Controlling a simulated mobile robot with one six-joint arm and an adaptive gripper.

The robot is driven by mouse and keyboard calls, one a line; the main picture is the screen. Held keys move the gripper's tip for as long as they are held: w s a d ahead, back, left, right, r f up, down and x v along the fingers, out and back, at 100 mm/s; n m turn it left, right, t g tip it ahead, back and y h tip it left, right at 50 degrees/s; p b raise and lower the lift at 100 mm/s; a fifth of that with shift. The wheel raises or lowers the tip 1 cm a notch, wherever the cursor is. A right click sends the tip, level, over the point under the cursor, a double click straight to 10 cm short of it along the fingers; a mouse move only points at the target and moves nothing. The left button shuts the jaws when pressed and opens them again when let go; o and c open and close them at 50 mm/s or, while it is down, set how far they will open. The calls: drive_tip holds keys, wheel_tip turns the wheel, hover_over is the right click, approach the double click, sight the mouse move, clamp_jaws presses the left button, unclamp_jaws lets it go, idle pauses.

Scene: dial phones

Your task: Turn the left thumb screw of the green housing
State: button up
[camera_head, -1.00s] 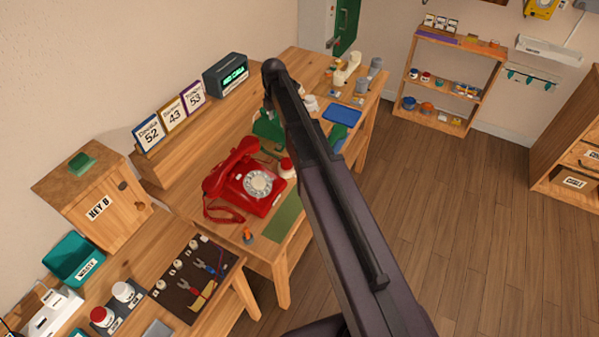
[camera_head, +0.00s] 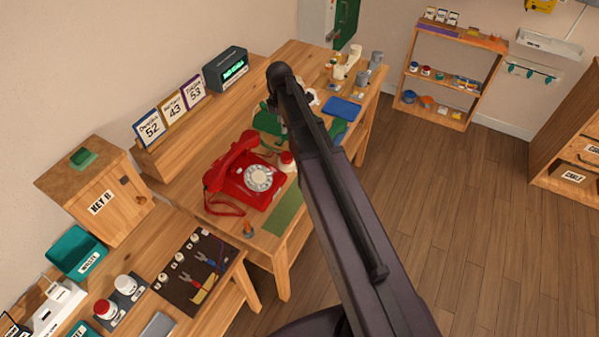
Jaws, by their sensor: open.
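A green object (camera_head: 267,121), which looks like the green housing, stands on the wooden workbench (camera_head: 222,156) behind the red dial phone (camera_head: 249,181). My arm crosses in front and hides much of it. Another green patch (camera_head: 337,131) shows on the right side of my arm; I cannot tell whether it is the same body. The thumb screws cannot be made out. My arm runs from the bottom edge up to a dark joint over the bench. My gripper is not visible; the arm covers the area beneath it.
A red-and-white jar (camera_head: 287,161) stands beside the red phone, near a green mat (camera_head: 285,211). A blue tray (camera_head: 342,108) lies farther back. Number cards (camera_head: 173,109) and a digital clock (camera_head: 227,69) line the shelf. The floor on the right (camera_head: 440,220) is clear.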

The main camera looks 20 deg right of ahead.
drive_tip(key=s+f+m+b, duration=0.2)
drive_tip(key=s+m, duration=1.5)
drive_tip(key=s, duration=0.2)
drive_tip(key=shift+s+d+m, duration=0.15)
drive_tip(key=shift+s+m, duration=0.1)
drive_tip(key=shift+m, duration=0.15)
idle(0.6)
wheel_tip(320, 180, up, 3)
drive_tip(key=m+p, duration=0.3)
drive_tip(key=m, duration=0.3)
hover_over(279, 139)
drive_tip(key=shift+w+f, duration=0.1)
drive_tip(key=shift+f, duration=0.2)
wheel_tip(279, 139, down, 14)
drive_tip(key=b, duration=1.4)
drive_tip(key=shift+r, duration=0.25)
